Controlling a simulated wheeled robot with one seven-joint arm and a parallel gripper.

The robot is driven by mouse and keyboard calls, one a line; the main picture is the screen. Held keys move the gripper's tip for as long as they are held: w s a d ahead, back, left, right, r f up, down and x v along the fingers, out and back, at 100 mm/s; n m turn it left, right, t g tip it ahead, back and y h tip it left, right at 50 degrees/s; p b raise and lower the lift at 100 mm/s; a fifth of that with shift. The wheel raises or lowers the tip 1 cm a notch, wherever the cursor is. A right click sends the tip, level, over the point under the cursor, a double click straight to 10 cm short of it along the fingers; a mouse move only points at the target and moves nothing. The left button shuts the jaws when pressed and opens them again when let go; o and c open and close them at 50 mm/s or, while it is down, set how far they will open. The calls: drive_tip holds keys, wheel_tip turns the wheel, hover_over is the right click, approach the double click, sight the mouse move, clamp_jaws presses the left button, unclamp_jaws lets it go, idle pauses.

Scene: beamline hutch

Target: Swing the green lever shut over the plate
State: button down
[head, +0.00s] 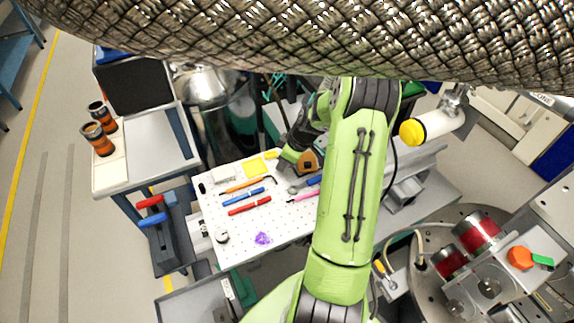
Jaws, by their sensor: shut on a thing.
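My gripper (293,180) is small and partly hidden behind my arm links, low over the back of the white perforated board (295,224). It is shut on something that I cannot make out. An orange-brown block (308,162) is right beside it; I cannot tell whether they touch. A green tab (543,262) next to an orange knob (520,257) shows on the equipment at the lower right, well away from my gripper. I cannot tell whether this tab is the task's lever. I cannot pick out the plate for sure; my arm covers part of the scene.
Pens and tools, including a blue one (243,197) and a red one (250,205), lie on the board with a purple piece (263,238). A white cylinder with a yellow cap (412,132) juts out to the right of my arm. Clear floor (65,200) lies at left.

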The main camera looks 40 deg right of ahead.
drive_tip(key=m, duration=0.1)
drive_tip(key=w+m+h+b, duration=0.1)
drive_tip(key=m, duration=0.1)
drive_tip(key=m+b, duration=0.1)
drive_tip(key=shift+w+a+h, duration=0.15)
drive_tip(key=shift+a+h, duration=0.2)
drive_tip(key=shift+h, duration=0.05)
drive_tip(key=shift+w+m+h+b, duration=0.35)
drive_tip(key=shift+m+b, duration=0.1)
drive_tip(key=shift+m, duration=0.65)
drive_tip(key=shift+w+m+h+b, duration=0.2)
drive_tip(key=shift+m+h+b, duration=0.2)
drive_tip(key=shift+m, duration=0.7)
drive_tip(key=c, duration=1)
unclamp_jaws()
drive_tip(key=shift+c, duration=0.2)
drive_tip(key=p+v, duration=0.3)
drive_tip(key=v, duration=1.2)
drive_tip(key=shift+s+r, duration=0.2)
drive_tip(key=shift+r, duration=0.15)
